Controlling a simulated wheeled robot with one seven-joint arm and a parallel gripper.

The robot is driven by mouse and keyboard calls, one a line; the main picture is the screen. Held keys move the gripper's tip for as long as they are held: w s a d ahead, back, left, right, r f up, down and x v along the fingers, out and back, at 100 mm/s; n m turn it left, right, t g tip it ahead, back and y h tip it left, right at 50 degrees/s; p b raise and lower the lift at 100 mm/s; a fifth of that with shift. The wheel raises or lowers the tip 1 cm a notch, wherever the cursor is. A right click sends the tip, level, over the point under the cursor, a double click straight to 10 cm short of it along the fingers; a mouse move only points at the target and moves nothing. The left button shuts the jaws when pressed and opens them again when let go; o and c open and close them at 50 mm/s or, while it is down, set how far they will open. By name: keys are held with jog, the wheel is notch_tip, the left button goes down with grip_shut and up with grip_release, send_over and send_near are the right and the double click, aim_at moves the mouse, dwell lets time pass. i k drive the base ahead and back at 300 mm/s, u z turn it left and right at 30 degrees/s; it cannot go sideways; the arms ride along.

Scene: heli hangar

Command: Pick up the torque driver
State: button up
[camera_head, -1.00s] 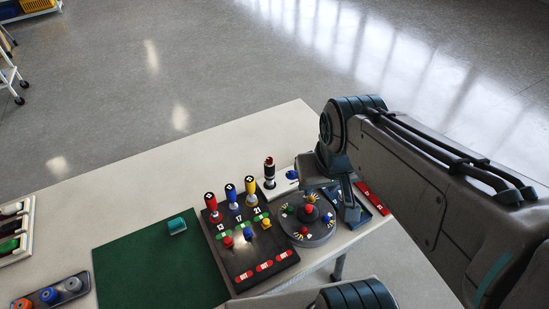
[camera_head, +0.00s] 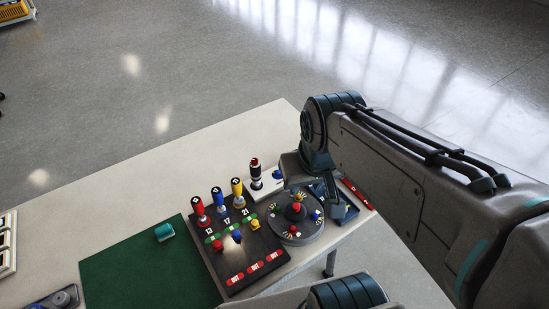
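Several upright handled tools stand at the right part of the table: one with a red handle (camera_head: 199,207), one blue (camera_head: 218,199) and one yellow (camera_head: 237,188) in a black board (camera_head: 228,263) with numbered green labels. A black-and-white tool with a red top (camera_head: 256,174) stands behind them on a white base. I cannot tell which of these is the torque driver. My gripper (camera_head: 336,207) is at the right end of the table, pointing down beside a round grey turntable. It is partly hidden by my arm, and its fingers cannot be made out clearly.
The round grey turntable (camera_head: 291,234) carries small coloured knobs. A dark blue tray (camera_head: 349,211) and a red strip (camera_head: 358,195) lie near the right edge. A green mat (camera_head: 140,275) with a teal block (camera_head: 164,232) lies left. The table's back (camera_head: 130,190) is bare.

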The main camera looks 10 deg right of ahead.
aim_at(255, 170)
jog(key=u, duration=2.5)
jog(key=k, duration=1)
jog(key=z, duration=1.5)
jog(key=i, duration=0.5)
jog(key=u, duration=0.05)
